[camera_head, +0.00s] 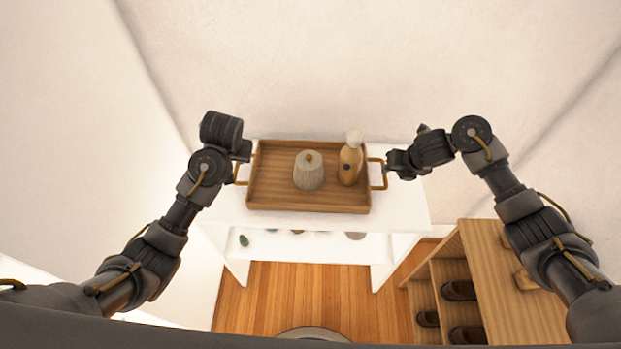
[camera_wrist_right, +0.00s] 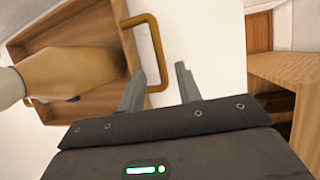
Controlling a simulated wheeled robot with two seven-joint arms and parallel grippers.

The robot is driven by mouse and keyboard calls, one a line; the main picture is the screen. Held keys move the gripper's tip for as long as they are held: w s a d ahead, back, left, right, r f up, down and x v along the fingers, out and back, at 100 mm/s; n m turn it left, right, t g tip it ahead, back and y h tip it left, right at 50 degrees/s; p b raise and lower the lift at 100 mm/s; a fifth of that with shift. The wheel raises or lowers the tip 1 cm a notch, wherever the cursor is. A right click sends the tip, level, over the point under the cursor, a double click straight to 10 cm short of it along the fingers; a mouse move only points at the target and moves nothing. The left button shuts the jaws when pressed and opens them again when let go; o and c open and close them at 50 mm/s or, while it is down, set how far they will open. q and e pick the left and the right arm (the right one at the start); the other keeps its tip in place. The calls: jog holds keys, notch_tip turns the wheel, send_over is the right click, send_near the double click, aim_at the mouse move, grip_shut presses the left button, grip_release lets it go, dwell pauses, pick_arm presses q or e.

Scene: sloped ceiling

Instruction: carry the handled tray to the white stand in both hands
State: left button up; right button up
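The wooden handled tray (camera_head: 310,201) is over the white stand (camera_head: 405,212) and looks level, apparently resting on its top. It carries a ribbed lidded jar (camera_head: 309,174) and a wooden bottle with a pale top (camera_head: 350,163). My right gripper (camera_head: 391,163) is at the tray's right brass handle (camera_head: 382,174). In the right wrist view, its two fingers (camera_wrist_right: 160,78) are apart, with part of the handle (camera_wrist_right: 159,55) showing between them. My left gripper (camera_head: 243,157) is at the left brass handle (camera_head: 238,172); its fingers are too hidden to judge.
A wooden shoe cabinet (camera_head: 500,280) with dark shoes stands at the lower right, close to my right arm. The stand has a lower shelf (camera_head: 300,246) with small items. Walls close in behind and at left. Wooden floor (camera_head: 300,290) shows in front.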

jog(key=shift+v, duration=2.55)
